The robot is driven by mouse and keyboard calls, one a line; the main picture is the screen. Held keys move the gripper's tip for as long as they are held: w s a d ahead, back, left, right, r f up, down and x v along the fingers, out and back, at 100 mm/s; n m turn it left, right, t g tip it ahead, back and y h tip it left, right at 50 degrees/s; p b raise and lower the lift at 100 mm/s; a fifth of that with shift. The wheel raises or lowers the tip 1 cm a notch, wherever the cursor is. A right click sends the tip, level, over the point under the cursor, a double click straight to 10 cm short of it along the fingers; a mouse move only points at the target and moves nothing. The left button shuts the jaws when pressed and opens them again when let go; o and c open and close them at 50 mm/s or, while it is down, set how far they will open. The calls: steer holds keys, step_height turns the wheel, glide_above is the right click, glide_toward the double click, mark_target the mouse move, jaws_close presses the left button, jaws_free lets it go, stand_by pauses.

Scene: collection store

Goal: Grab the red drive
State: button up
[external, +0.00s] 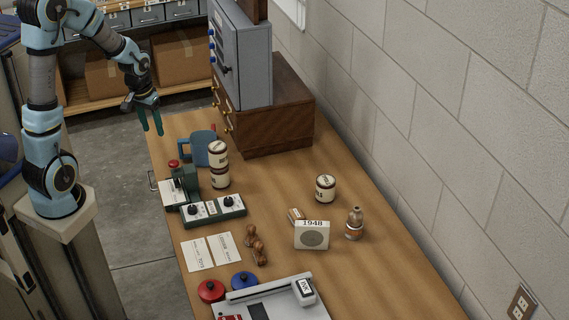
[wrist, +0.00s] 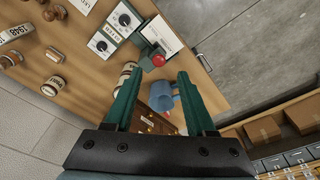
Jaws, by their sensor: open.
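My gripper (external: 152,131) is open and empty, its green fingers pointing down, in the air at the far left edge of the wooden table. The fingers also show in the wrist view (wrist: 157,80). A small red piece (external: 213,128) shows at the back of the blue mug (external: 203,150), to the right of my gripper; I cannot tell whether it is the red drive. In the wrist view the mug (wrist: 161,97) appears between the fingers, well beyond them. No other thing is clearly a red drive; a red patch (external: 230,317) at the bottom edge is cut off.
A green device (external: 184,185) with a red knob (external: 173,163) and a dial box (external: 213,211) stand near the mug. A wooden cabinet (external: 275,125) stands behind. Red (external: 211,290) and blue lids lie at the front.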

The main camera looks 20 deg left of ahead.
steer(key=w+a+f+n+b, duration=0.1)
steer(key=w+f+n+b, duration=0.15)
steer(key=w, duration=0.95)
steer(key=w+f+n+b, duration=0.1)
steer(key=w+f+b, duration=0.25)
steer(key=w, duration=0.85)
steer(key=n+y+b, duration=0.1)
steer(key=n+b, duration=0.3)
steer(key=b, duration=0.1)
glide_above(213, 127)
steer(key=shift+m, duration=0.25)
steer(key=f, duration=1)
steer(key=shift+s+d+f, duration=0.1)
steer(key=shift+s+f, duration=0.1)
steer(key=shift+f, duration=0.3)
steer(key=f, duration=0.2)
steer(key=f+p, duration=0.1)
steer(key=f, duration=0.1)
steer(key=shift+w+f, duration=0.2)
steer(key=shift+f, duration=0.05)
steer(key=shift+w+f+p, duration=0.1)
steer(key=shift+f+p, duration=1.25)
steer(key=shift+f, duration=1.45)
steer(key=shift+c, duration=0.3)
jaws_close()
